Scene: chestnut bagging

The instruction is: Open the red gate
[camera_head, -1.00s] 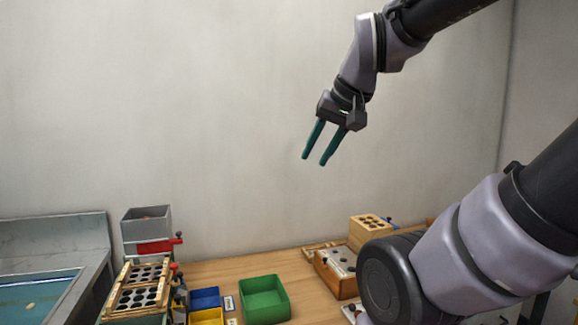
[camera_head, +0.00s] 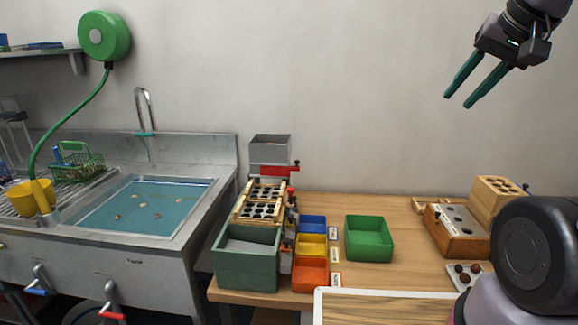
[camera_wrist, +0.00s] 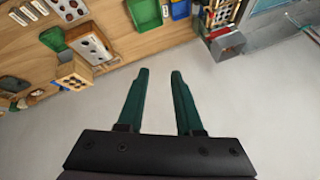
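The red gate (camera_head: 278,170) is a red slide with a handle at its right end, set under the grey hopper (camera_head: 270,148) at the back of the table. Below it slopes a wooden rack with dark round holes (camera_head: 260,204). My gripper (camera_head: 458,101) is open and empty, high in front of the wall, up and to the right of the gate. In the wrist view its two teal fingers (camera_wrist: 160,72) are apart with nothing between them, and the hopper (camera_wrist: 228,45) shows at the upper right.
A green bin (camera_head: 368,238), blue, yellow and orange bins (camera_head: 310,272), and a larger grey-green box (camera_head: 246,272) stand on the table (camera_head: 400,215). Wooden blocks with holes (camera_head: 495,198) are at the right. A sink with water (camera_head: 150,205) lies left. The air around my gripper is clear.

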